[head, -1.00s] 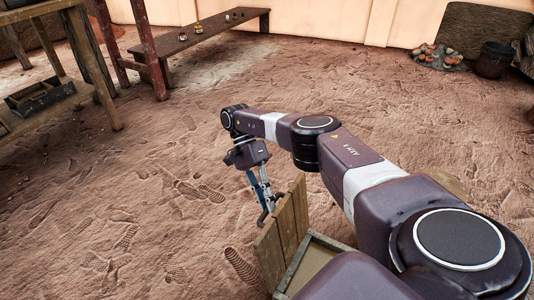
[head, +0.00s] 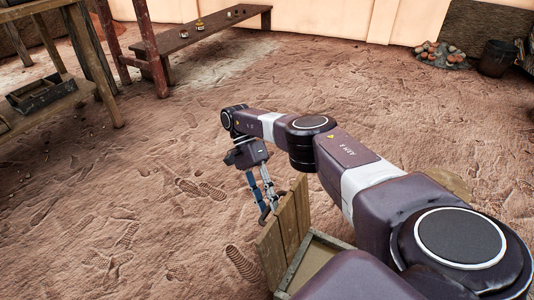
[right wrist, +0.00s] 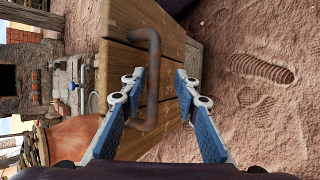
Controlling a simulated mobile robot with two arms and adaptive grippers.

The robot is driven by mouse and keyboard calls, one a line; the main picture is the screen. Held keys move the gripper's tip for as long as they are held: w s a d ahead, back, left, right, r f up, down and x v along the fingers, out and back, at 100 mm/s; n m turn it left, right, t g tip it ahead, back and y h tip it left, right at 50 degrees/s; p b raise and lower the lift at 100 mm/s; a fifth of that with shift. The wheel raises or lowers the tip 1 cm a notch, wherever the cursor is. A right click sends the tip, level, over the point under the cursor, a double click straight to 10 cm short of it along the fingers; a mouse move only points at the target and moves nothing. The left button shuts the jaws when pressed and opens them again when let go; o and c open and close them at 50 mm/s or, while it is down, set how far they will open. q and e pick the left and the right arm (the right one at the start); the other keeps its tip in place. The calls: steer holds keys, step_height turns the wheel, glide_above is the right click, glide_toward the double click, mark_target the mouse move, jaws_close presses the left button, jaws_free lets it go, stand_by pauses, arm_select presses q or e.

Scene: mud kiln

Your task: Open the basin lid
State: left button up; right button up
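The wooden lid (head: 283,232) stands raised, nearly upright, at the edge of the wooden basin (head: 318,262) at the bottom of the head view. In the right wrist view, the plank lid (right wrist: 174,50) carries a brown metal bar handle (right wrist: 154,75). My right gripper (head: 265,215) is at the lid's outer face. Its blue fingers show apart in the right wrist view (right wrist: 160,82), with the handle between them and gaps visible. My arm hides much of the basin. My left gripper is not in view.
Sandy ground with footprints (head: 150,190) lies open to the left of the lid. A wooden table with a tray (head: 40,95) stands at the left and a low bench (head: 200,35) at the back. A dark bucket (head: 497,58) is at the far right.

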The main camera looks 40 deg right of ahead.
steer(key=shift+r, duration=0.1)
step_height(320, 180, up, 10)
stand_by(0.5)
stand_by(0.6)
